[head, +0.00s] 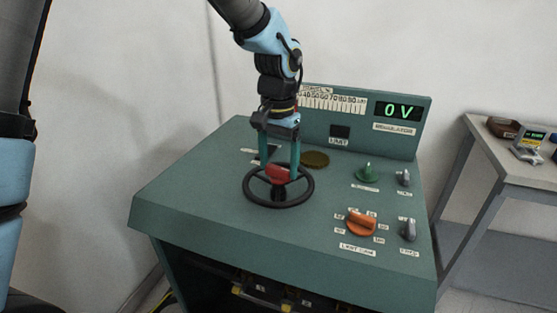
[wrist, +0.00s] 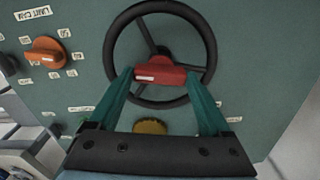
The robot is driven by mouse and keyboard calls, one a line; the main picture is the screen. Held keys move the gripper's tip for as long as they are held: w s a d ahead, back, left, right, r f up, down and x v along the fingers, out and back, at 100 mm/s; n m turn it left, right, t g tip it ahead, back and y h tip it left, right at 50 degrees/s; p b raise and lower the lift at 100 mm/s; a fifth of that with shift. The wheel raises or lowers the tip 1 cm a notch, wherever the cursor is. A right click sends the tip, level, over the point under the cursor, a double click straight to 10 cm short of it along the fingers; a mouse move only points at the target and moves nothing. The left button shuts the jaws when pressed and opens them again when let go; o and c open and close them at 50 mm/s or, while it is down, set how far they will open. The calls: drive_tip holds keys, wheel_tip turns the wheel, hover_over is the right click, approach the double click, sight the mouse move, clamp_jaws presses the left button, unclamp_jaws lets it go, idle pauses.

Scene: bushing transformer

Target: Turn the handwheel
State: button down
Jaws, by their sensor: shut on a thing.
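The handwheel is a black ring with spokes (head: 279,204) on the green sloped panel, and it also shows in the wrist view (wrist: 209,44). A red block (head: 277,174) sits at its hub, and in the wrist view it is a wide red bar (wrist: 160,75) with a small white label. My gripper (head: 279,172) points down over the wheel from above. Its two teal fingers (wrist: 160,78) stand on either side of the red bar and are shut on it. The far ends of the fingertips are partly hidden by the red bar and the rim.
The panel (head: 190,180) carries an orange knob (head: 360,224), a green knob (head: 367,172), grey knobs and a brass disc (head: 315,159). A display (head: 398,110) at the back reads 0 V. A side table (head: 515,165) with instruments stands at right.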

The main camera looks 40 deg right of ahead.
sight(279, 168)
drive_tip(key=shift+m+p, duration=0.35)
drive_tip(key=shift+m, duration=1.35)
unclamp_jaws()
wheel_tip(279, 168, up, 11)
drive_tip(key=b, duration=0.2)
drive_tip(key=shift+f, duration=0.1)
